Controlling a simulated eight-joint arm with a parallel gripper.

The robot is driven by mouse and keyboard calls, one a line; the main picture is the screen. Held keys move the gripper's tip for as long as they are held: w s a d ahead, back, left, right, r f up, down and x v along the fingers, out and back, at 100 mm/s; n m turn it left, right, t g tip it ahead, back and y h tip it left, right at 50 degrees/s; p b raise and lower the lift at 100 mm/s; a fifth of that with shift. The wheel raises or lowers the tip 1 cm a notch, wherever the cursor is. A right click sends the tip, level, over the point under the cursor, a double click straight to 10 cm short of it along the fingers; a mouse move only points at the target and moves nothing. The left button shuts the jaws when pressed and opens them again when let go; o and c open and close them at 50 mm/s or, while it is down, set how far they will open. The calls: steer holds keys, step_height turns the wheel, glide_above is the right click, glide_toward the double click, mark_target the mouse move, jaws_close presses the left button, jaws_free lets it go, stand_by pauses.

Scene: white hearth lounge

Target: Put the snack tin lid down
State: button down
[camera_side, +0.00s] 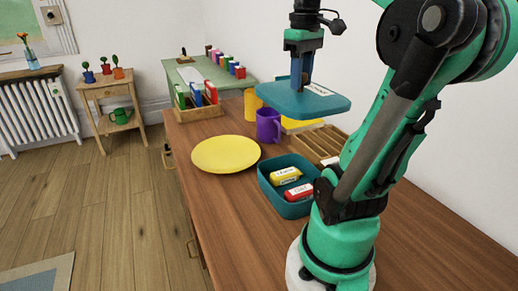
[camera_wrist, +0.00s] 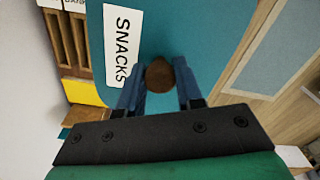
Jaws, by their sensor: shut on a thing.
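The snack tin lid (camera_side: 300,99) is a flat teal slab, held level in the air above the table. In the wrist view the lid (camera_wrist: 205,40) carries a white label reading SNACKS (camera_wrist: 122,45) and a round brown knob (camera_wrist: 159,74). My gripper (camera_side: 300,78) is above the lid, shut on its knob; in the wrist view its two blue fingers (camera_wrist: 159,88) stand on either side of the knob. The open teal snack tin (camera_side: 286,205) stands on the table lower down and in front, with a yellow packet (camera_side: 285,175) and a red packet (camera_side: 299,193) inside.
A yellow plate (camera_side: 225,154) lies left of the tin on the wooden table (camera_side: 215,205). A purple mug (camera_side: 268,126), a yellow cup (camera_side: 251,105) and a wooden slotted tray (camera_side: 318,145) stand behind. A wooden crate (camera_side: 199,113) stands at the far left. The table's near-left part is bare.

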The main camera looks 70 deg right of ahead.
steer(key=w+a+r+n, duration=0.1)
steer(key=w+a+n, duration=0.75)
steer(key=a, duration=0.35)
steer(key=shift+n, duration=0.25)
steer(key=f, duration=1.9)
steer(key=shift+a+f, duration=0.25)
steer(key=shift+f, duration=0.05)
steer(key=shift+f, duration=0.1)
steer(key=shift+f, duration=0.4)
steer(key=c, duration=0.6)
jaws_free()
